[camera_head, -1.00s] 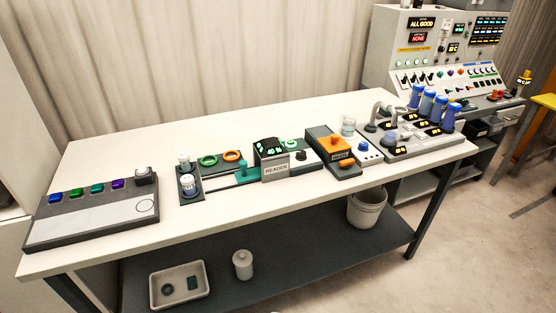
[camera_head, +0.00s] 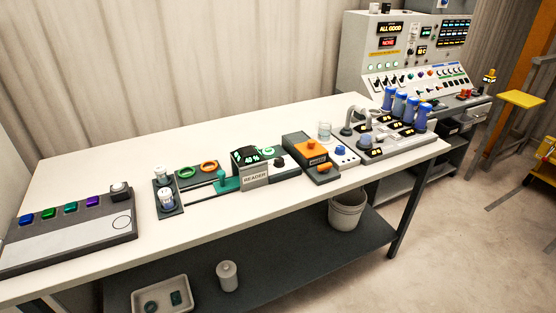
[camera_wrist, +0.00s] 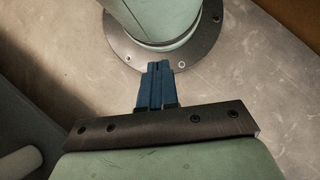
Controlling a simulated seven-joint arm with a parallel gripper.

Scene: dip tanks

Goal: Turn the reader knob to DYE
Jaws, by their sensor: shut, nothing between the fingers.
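The reader (camera_head: 250,169) stands near the middle of the white table, with a lit green display and a front plate marked READER. A dark knob (camera_head: 279,162) sits on the unit just right of it, beside a green-lit ring. The knob's setting is too small to read. My gripper (camera_wrist: 158,68) shows only in the wrist view. Its blue fingers are together and empty, over a grey floor and near a round bolted base plate of my own. It is away from the reader, and neither reader nor knob shows in the wrist view.
A dark panel with coloured buttons (camera_head: 70,230) lies at the table's left end. A control console (camera_head: 405,50) stands behind the right end.

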